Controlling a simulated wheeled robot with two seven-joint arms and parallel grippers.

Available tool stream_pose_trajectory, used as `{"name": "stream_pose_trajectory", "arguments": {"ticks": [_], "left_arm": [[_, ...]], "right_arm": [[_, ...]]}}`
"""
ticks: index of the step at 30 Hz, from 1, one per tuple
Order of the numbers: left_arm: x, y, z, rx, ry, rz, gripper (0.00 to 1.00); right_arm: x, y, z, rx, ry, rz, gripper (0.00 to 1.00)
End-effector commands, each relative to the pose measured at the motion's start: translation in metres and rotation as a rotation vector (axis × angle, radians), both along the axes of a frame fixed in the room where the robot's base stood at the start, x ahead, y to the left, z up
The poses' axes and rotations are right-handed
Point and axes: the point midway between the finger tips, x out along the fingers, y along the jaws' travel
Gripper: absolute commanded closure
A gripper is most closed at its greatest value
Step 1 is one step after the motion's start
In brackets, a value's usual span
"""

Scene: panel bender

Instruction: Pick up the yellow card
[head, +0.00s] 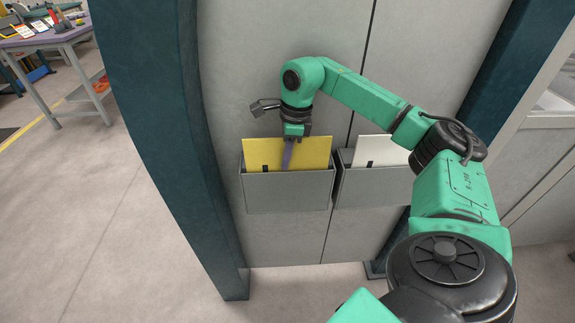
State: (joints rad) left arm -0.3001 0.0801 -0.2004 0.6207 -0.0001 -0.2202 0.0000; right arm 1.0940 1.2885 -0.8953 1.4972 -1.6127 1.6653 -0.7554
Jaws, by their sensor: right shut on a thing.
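The yellow card (262,151) stands upright in the left grey wall holder (290,192), with its upper part above the holder's rim. My right gripper (288,156) points down at the card's top edge, right of its middle. It is shut on the card, and one finger shows in front of the card's face. The other finger is hidden behind the card. My left gripper is not in view.
A second grey holder (375,188) with a white card (380,150) hangs just to the right. A dark teal post (165,130) stands to the left. A workbench (50,38) with tools is at the far upper left. The floor at lower left is clear.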

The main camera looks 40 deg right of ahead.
Motion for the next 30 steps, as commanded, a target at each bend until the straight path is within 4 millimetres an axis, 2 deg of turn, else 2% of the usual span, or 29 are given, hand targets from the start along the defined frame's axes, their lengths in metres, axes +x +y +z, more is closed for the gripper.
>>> {"name": "stream_pose_trajectory", "arguments": {"ticks": [25, 30], "left_arm": [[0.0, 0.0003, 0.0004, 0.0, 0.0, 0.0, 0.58], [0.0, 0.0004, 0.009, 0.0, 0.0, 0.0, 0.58]], "right_arm": [[0.0, 0.0, 0.0006, 0.0, 0.0, 0.0, 1.0], [0.0, 0.0, 0.0098, 0.001, -0.001, 0.0, 1.0]]}}
